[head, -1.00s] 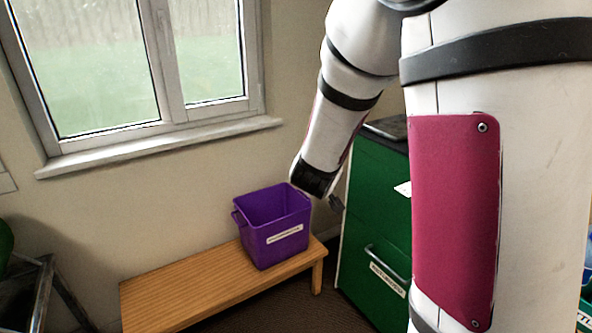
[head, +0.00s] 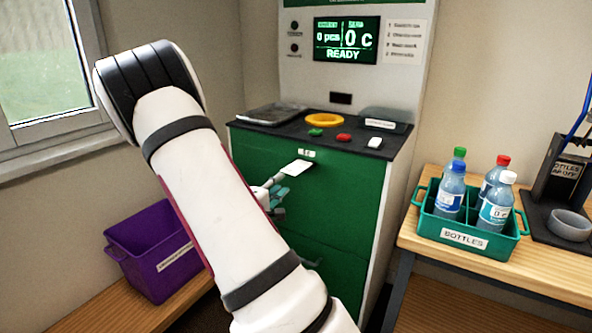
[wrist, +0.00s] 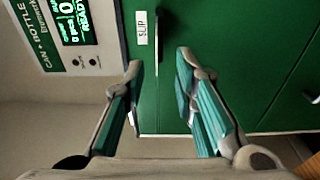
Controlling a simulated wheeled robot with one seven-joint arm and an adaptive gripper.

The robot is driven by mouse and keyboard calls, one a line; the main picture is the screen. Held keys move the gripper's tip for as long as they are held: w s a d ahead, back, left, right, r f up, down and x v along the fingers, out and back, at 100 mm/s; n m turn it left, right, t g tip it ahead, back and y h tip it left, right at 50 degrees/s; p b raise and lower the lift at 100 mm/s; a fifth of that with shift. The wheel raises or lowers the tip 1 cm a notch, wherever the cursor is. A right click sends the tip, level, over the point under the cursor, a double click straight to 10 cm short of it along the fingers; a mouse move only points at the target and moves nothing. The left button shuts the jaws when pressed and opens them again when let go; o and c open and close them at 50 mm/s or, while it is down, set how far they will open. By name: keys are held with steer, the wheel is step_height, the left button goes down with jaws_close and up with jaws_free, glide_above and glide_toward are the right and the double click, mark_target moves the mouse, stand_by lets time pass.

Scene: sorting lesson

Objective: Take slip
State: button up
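A white paper slip (head: 296,168) sticks out of the front of the green machine (head: 335,190), just below its dark top. My gripper (head: 277,188) is just below and left of the slip in the head view, partly hidden by my arm. In the wrist view my gripper (wrist: 162,105) is open, its teal-padded fingers wide apart and facing the green front. A dark slot (wrist: 158,35) beside a "SLIP" label (wrist: 141,27) lies ahead of the gap between them.
A screen (head: 346,40) reads "0 pcs", "0 C", "READY". Green (head: 316,132) and red (head: 343,138) buttons sit on the machine's top. A teal bottle crate (head: 465,238) stands on a wooden table at right. A purple bin (head: 150,250) sits on a low bench at left.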

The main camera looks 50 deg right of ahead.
mark_target(288, 173)
steer(key=shift+w+d+r+b, duration=0.1)
steer(key=shift+w+d, duration=0.2)
steer(key=shift+d, duration=0.9)
steer(key=shift+w+d+r+b, duration=0.1)
steer(key=shift+w+d, duration=0.15)
steer(key=shift+d, duration=0.95)
steer(key=shift+w+d+b, duration=0.1)
steer(key=shift+w+d, duration=0.2)
steer(key=shift+d, duration=0.9)
jaws_close()
